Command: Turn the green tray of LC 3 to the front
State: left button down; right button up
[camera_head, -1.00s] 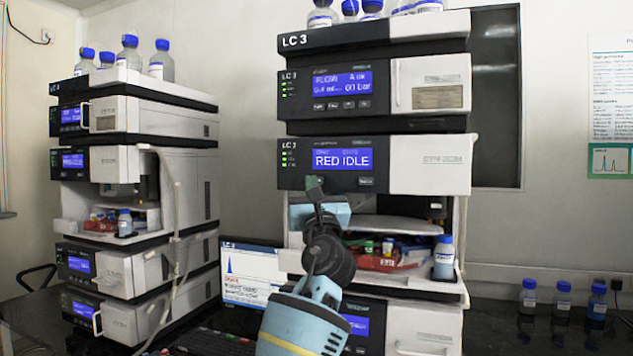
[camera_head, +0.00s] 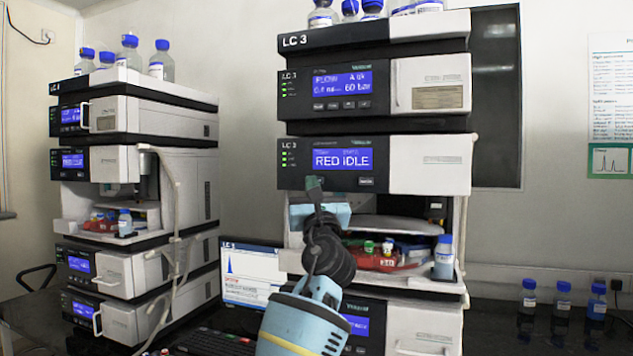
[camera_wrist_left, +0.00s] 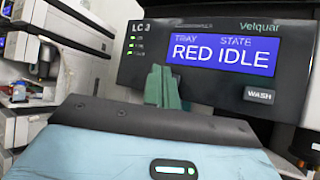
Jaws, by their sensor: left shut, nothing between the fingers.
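The LC 3 tray module (camera_head: 430,165) has a blue display (camera_head: 342,157) reading RED under TRAY and IDLE under STATE; the display also shows in the left wrist view (camera_wrist_left: 221,57). My left gripper (camera_head: 314,183) is shut and empty. Its green fingertips (camera_wrist_left: 163,82) are at the panel just below the display's left end and cover that spot; I cannot tell whether they touch it. A WASH button (camera_wrist_left: 259,95) is clear to their right. In the bay below, a red tray (camera_head: 388,263) faces front, with small green-capped and other vials. I cannot make out a green tray. My right gripper is not in view.
A blue-capped bottle (camera_head: 444,257) stands at the bay's right edge. Another instrument stack (camera_head: 135,200) stands further left. Several bottles (camera_head: 563,298) stand on the bench at right.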

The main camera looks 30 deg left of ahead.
pick_arm(q)
jog(key=shift+w, duration=0.15)
jog(key=shift+w+a, duration=0.1)
jog(key=shift+w, duration=0.15)
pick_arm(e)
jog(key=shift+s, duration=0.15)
pick_arm(q)
jog(key=shift+w+a, duration=0.1)
jog(key=shift+w, duration=0.3)
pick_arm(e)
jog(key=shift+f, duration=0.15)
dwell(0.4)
pick_arm(q)
jog(key=shift+s+d+p, duration=0.2)
jog(key=shift+s+p, duration=0.5)
jog(key=shift+s, duration=0.1)
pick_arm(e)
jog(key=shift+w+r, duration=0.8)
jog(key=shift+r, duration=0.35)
